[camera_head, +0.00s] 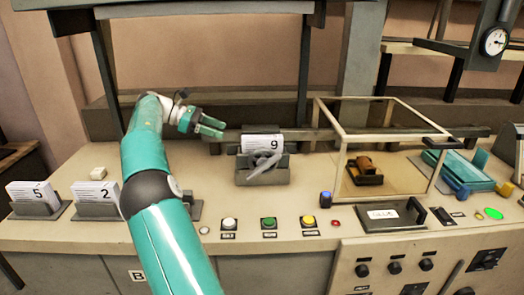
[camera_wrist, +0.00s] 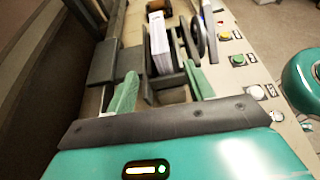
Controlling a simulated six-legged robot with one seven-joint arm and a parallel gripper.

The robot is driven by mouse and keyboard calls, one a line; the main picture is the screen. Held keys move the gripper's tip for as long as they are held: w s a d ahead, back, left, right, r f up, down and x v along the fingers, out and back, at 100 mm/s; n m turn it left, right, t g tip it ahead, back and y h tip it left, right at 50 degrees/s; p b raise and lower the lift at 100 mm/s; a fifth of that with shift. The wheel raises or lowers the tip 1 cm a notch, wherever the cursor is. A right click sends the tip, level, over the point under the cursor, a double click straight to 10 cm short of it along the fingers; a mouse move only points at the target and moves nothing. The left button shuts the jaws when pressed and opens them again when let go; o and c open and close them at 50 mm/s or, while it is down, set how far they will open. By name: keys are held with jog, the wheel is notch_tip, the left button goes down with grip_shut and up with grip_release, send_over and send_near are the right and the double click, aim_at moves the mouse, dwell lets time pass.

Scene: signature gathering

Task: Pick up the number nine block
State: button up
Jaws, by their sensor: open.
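The number nine block (camera_head: 262,144) is white with a black 9. It stands upright in a dark grey holder (camera_head: 262,178) at the middle of the console. A grey ring-like part (camera_head: 264,161) crosses in front of its lower half. My gripper (camera_head: 212,127) is open and empty, up and left of the block in the head view. In the wrist view, the white block (camera_wrist: 160,45) shows edge-on beyond the gap between my two green fingers (camera_wrist: 162,88). The fingers are apart from it. Its number is not readable there.
Blocks marked 5 (camera_head: 33,193) and 2 (camera_head: 95,191) stand in holders at the left. White, green and yellow buttons (camera_head: 269,223) line the front. A glass-sided case (camera_head: 395,150) stands right of the nine. A dark rail (camera_head: 225,136) runs behind the holder.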

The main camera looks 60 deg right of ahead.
send_near(258, 141)
jog(key=s+d+f, duration=0.3)
jog(key=shift+d+f, duration=0.1)
jog(key=shift+d, duration=0.05)
jog(key=x, duration=0.5)
jog(key=shift+s, duration=0.15)
jog(key=shift+c, duration=0.4)
grip_shut()
